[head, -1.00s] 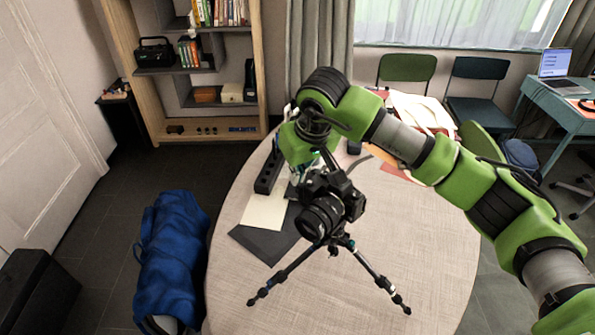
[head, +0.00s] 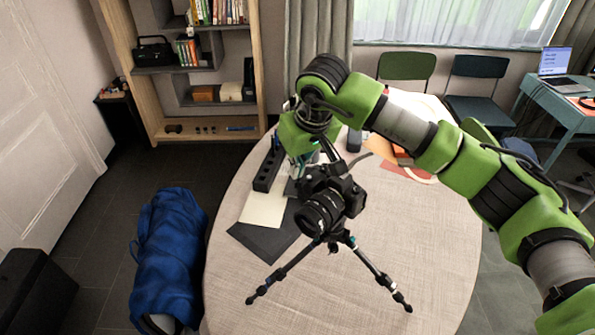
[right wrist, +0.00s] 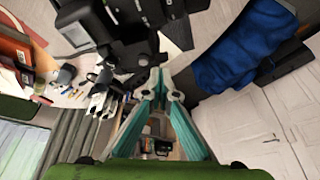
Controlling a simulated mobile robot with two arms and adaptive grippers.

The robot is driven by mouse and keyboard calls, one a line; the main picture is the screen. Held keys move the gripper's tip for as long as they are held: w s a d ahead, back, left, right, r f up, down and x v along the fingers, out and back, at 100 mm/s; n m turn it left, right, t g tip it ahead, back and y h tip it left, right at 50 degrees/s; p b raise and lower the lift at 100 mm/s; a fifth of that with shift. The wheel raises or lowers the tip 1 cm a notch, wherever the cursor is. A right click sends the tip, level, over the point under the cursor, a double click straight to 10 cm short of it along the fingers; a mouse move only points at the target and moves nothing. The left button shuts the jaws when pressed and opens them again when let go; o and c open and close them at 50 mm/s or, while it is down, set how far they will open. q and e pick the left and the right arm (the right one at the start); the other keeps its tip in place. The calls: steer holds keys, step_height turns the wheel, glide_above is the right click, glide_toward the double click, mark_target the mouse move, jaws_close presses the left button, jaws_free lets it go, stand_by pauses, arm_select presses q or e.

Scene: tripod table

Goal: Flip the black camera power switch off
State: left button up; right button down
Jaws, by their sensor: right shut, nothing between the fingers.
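The black camera (head: 325,200) stands on a small black tripod (head: 340,245) on the round table (head: 420,240), its lens facing the head view's lower left. In the right wrist view the camera (right wrist: 125,30) fills the top middle. My right gripper (head: 306,165) reaches down behind the camera's top, partly hidden by it. In the right wrist view its teal fingers come together (right wrist: 159,80), shut and empty, close under the camera body. I cannot tell whether the fingertips touch it. The power switch is too small to make out. My left gripper is in neither view.
A black power strip (head: 268,170), a cream sheet (head: 264,208) and a dark sheet (head: 262,240) lie left of the camera. Papers and an orange item (head: 385,150) lie behind. A blue bag (head: 170,255) stands on the floor at left. The table's right front is clear.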

steer(key=shift+w, duration=0.3)
steer(key=shift+s+r, duration=0.1)
steer(key=shift+r, duration=0.2)
steer(key=v, duration=1.1)
steer(key=shift+r, duration=0.15)
steer(key=shift+s, duration=0.1)
